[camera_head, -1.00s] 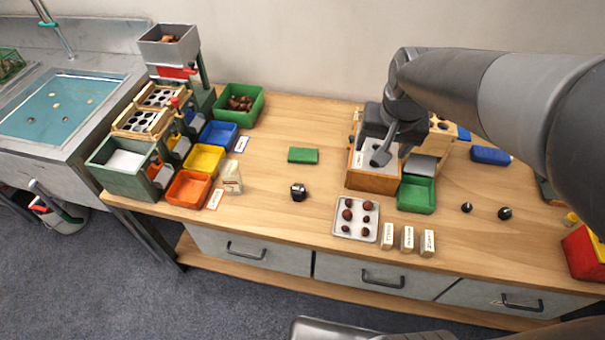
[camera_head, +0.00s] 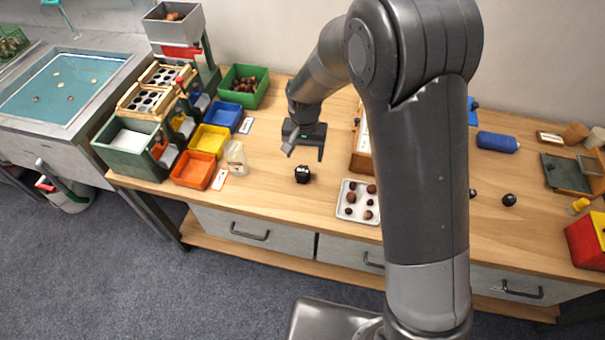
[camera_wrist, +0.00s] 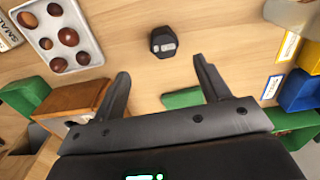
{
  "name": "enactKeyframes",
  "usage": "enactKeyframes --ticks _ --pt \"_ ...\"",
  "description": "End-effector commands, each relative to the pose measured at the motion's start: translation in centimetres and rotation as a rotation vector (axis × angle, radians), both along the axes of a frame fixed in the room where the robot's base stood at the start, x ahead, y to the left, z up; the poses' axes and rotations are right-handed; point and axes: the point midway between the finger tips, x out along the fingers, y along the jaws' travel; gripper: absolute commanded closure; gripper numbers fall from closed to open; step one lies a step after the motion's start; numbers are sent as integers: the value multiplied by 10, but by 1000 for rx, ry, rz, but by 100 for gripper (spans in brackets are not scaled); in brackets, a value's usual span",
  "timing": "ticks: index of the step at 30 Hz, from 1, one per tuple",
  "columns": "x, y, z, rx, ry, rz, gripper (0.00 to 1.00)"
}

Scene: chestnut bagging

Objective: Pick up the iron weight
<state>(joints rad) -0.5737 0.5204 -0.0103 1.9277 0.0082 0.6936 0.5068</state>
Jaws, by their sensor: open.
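The iron weight is likely the small dark block with a pale label (camera_head: 302,174), standing alone on the wooden table in the head view. In the wrist view this dark weight (camera_wrist: 163,40) lies beyond the fingertips, roughly centred between them. My gripper (camera_head: 305,150) is above the table, behind the weight in the head view. In the wrist view my gripper (camera_wrist: 160,70) is open and empty, with both fingers apart and not touching the weight. Other small black round pieces, one of them at the right (camera_head: 509,199), lie on the same table.
A white tray of chestnuts (camera_head: 344,213) is right of the weight. A pale bag (camera_head: 236,158) and orange (camera_head: 194,170), yellow (camera_head: 209,139) and blue (camera_head: 227,114) bins stand left. A green block (camera_wrist: 183,98) lies under my gripper. Table around the weight is clear.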

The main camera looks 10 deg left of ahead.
Motion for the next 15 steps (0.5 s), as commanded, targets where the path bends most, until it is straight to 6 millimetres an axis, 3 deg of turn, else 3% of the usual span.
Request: enactKeyframes --ticks 6,15 --pt "0 -1 -35 -2 3 0 31" --pt "1 3 -61 -1 2 0 31"
